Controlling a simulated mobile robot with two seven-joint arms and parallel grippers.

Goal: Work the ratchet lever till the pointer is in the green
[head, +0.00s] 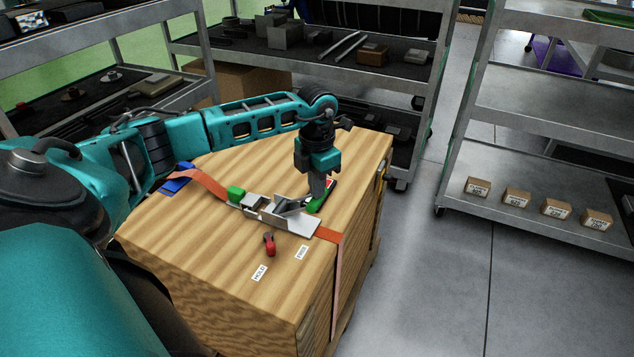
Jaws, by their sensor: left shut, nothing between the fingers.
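A metal ratchet (278,212) sits on top of a wooden crate (220,270), in line with an orange strap (205,183). A dark grey lever-like part (291,206) lies over the ratchet. A strip with green, white and red on it (330,190) stands just behind, partly hidden by my left gripper; I cannot make out a pointer. A red-handled catch (269,244) is in front, near labels reading HOLD (260,272) and FREE (302,252). My left gripper (318,196) points down, shut and empty, at the ratchet's right end; contact is unclear. My right gripper is out of view.
A green block (236,194) is by the ratchet's left end, and a blue piece (177,180) lies under the strap at the crate's left edge. Loaded shelves stand behind. A shelf with small boxes (517,198) is at right; the floor (430,270) between is clear.

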